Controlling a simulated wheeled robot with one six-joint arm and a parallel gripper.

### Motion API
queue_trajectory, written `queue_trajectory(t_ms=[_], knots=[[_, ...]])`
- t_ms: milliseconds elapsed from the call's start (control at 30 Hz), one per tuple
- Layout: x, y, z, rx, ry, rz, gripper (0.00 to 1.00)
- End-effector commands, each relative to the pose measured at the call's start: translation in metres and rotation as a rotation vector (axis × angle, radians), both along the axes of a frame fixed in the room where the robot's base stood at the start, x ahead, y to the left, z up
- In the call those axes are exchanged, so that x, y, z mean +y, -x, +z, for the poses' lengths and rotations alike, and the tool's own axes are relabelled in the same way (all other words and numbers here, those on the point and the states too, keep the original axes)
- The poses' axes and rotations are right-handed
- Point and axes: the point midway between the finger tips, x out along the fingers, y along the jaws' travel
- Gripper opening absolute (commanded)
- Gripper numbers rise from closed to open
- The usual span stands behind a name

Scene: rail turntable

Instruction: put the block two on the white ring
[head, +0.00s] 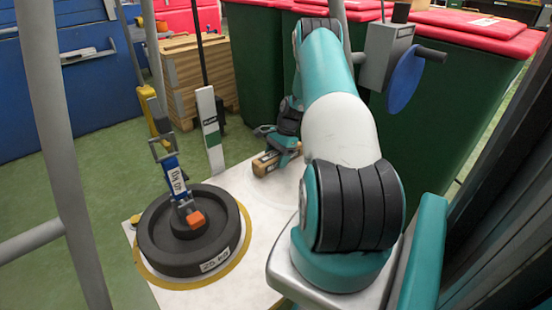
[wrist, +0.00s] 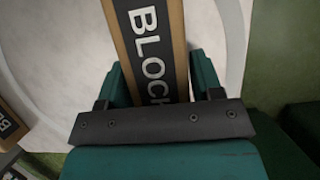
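In the wrist view, a wooden block (wrist: 147,25) with a dark label reading "BLOCK" lies lengthwise between the fingers of my gripper (wrist: 160,82). Both fingers appear to press its sides; its number is hidden by the gripper. Behind it is a pale round area bordered by the white ring (wrist: 236,50). In the head view, my gripper (head: 280,135) is low over the far part of the white table, with a labelled wooden block (head: 266,166) at it. I cannot tell whether the block touches the surface.
Another labelled block (wrist: 8,125) shows at the left edge of the wrist view. In the head view, a dark round weight (head: 160,245) with a blue-handled piece on it stands on the table's left. Green bins (head: 262,60) with red lids and a wooden pallet stack (head: 185,80) stand behind.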

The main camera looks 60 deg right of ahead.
Motion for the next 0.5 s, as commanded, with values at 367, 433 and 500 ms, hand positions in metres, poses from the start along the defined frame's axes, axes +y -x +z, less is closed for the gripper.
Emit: queue_trajectory(t_ms=[367, 433, 500], knots=[[0.0, 0.0, 0.003, 0.0, 0.0, 0.001, 0.76], [-0.002, 0.0, 0.01, -0.002, 0.002, 0.0, 0.76], [-0.006, 0.001, 0.021, -0.002, 0.003, 0.0, 0.76]])
